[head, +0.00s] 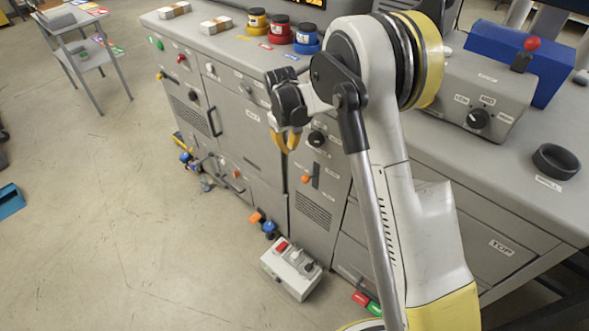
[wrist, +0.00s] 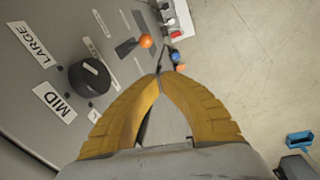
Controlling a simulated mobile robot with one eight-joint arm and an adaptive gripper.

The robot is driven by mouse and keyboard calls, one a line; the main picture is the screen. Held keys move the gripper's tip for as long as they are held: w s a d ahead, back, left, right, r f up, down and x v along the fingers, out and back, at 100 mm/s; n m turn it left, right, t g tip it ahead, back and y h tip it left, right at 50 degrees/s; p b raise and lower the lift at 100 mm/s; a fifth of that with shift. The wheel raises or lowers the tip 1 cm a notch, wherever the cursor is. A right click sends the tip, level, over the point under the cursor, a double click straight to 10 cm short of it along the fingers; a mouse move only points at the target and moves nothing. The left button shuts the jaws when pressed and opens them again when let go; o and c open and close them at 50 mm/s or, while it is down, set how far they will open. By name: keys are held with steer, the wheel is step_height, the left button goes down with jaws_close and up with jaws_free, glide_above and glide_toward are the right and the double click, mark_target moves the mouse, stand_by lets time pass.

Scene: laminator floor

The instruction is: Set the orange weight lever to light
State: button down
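The orange weight lever (head: 305,179) has a round orange knob and sits in a dark slot on the grey cabinet front, below a black dial. In the wrist view the lever's knob (wrist: 147,41) is beyond my fingertips, a little up and left of them. My gripper (head: 287,147) has yellow fingers and hangs in front of the cabinet, above and left of the lever, apart from it. In the wrist view my gripper (wrist: 160,76) has its fingertips together, with nothing seen between them. The lever's small labels are too small to read.
The black dial (wrist: 90,77), with LARGE and MID labels, is left of my fingers. A grey control box (head: 291,270) with switches stands on the floor below. Red, yellow and blue pots (head: 280,33) stand on the counter. The floor at left is largely open.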

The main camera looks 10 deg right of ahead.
steer(key=b, duration=0.3)
glide_above(309, 178)
steer(key=w+a, duration=0.3)
steer(key=a, duration=0.3)
step_height(309, 178, down, 10)
steer(key=shift+s+d+f+b, duration=0.4)
steer(key=shift+d+f, duration=0.15)
steer(key=shift+f, duration=0.2)
steer(key=shift+s+d+f+b, duration=0.35)
steer(key=shift+d+f, duration=0.2)
steer(key=shift+f, duration=0.2)
steer(key=shift+w, duration=0.1)
